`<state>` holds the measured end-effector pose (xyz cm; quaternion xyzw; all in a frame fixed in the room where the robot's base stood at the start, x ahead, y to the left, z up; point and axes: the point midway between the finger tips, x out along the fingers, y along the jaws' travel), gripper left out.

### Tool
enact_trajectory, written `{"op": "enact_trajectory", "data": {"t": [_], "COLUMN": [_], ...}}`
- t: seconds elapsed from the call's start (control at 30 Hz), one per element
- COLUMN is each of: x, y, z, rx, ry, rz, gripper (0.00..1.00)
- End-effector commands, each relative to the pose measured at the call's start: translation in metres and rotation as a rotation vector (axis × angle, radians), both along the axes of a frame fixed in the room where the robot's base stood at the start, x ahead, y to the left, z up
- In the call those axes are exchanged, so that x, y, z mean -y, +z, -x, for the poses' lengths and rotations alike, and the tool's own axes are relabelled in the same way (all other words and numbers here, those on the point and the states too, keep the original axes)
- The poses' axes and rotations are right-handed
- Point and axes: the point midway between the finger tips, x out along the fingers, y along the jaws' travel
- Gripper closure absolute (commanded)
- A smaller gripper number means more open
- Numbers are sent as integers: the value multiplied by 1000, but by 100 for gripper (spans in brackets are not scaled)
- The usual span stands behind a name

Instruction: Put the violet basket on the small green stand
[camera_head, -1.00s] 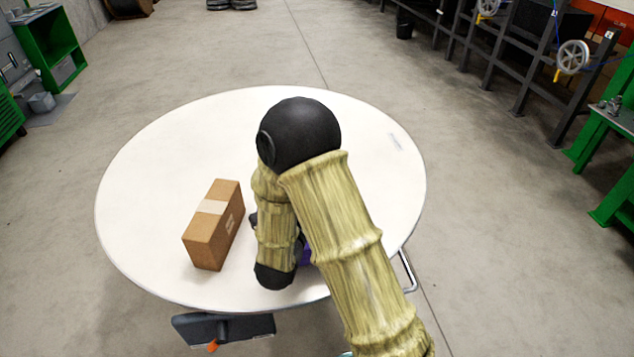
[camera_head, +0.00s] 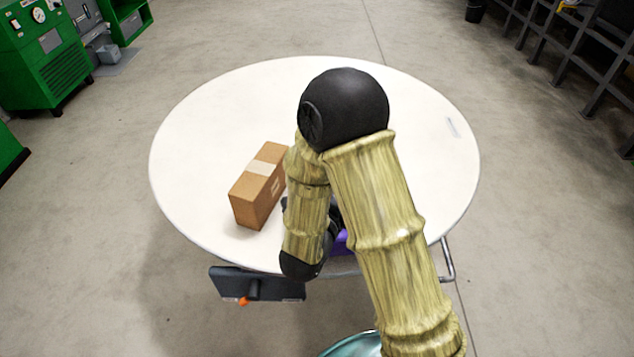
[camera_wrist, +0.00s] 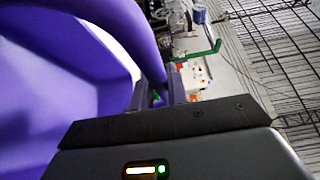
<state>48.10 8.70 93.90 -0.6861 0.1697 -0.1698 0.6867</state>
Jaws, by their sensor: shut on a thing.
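The violet basket fills the left of the wrist view (camera_wrist: 50,85), with its thick curved handle (camera_wrist: 143,35) beside my fingers. My gripper (camera_wrist: 163,95) is shut on the basket, at the handle. In the head view only a small violet part of the basket (camera_head: 341,243) shows past my arm, over the near edge of the table. My arm hides most of the gripper there. I cannot make out the small green stand for certain in either view.
A round white table (camera_head: 215,125) stands in front of me. A brown cardboard box (camera_head: 258,187) stands on it, just left of my forearm. Green machines stand far left.

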Motion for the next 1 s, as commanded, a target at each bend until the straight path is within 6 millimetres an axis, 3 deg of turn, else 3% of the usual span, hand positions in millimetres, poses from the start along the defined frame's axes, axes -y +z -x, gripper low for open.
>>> {"op": "enact_trajectory", "data": {"t": [0.17, 1.0], "x": [2, 32], "y": [11, 105], "z": [-5, -68], "rx": [4, 15], "ry": [11, 197], "rz": [2, 17], "gripper": [100, 100]}}
